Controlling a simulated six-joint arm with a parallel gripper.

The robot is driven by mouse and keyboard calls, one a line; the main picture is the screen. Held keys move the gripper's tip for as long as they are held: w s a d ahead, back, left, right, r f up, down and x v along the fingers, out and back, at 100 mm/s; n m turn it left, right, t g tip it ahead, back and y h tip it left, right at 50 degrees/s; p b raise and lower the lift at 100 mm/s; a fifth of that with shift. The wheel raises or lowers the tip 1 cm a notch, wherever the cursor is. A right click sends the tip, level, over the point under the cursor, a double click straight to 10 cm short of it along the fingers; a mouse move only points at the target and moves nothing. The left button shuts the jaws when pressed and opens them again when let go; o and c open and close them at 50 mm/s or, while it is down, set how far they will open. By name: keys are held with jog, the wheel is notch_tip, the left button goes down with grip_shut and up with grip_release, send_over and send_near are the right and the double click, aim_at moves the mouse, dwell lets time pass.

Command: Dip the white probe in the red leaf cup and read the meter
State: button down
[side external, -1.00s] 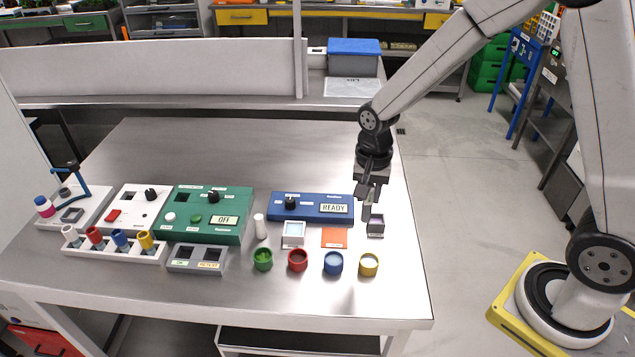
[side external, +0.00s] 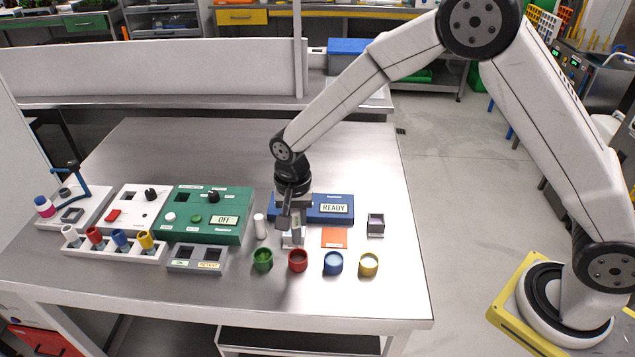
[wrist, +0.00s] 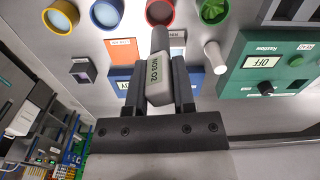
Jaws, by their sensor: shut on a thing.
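My gripper (side external: 292,218) is shut on a pale block marked "NO3 02" (wrist: 158,85), with a dark grey shaft extending beyond the fingertips in the wrist view; I take it to be the probe. In the side view, the gripper hangs low in front of the blue meter (side external: 334,208), which reads READY. The red cup (side external: 298,262) stands just nearer the table's front edge, open on top. In the wrist view the red cup (wrist: 160,12) lies beyond the shaft tip, apart from it. Whether the shaft touches anything below is unclear.
Green (side external: 263,260), blue (side external: 333,264) and yellow (side external: 368,265) cups flank the red one. A white cylinder (side external: 260,227) stands left of the gripper. An orange pad (side external: 334,237) and a dark square holder (side external: 376,226) are to the right. The green unit (side external: 180,229) reads OFF.

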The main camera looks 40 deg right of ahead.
aim_at(296, 238)
jog(key=shift+f, duration=0.15)
jog(key=shift+f, duration=2)
jog(key=shift+f, duration=1.4)
jog(key=shift+r, duration=0.2)
dwell(2.7)
jog(key=shift+r, duration=3)
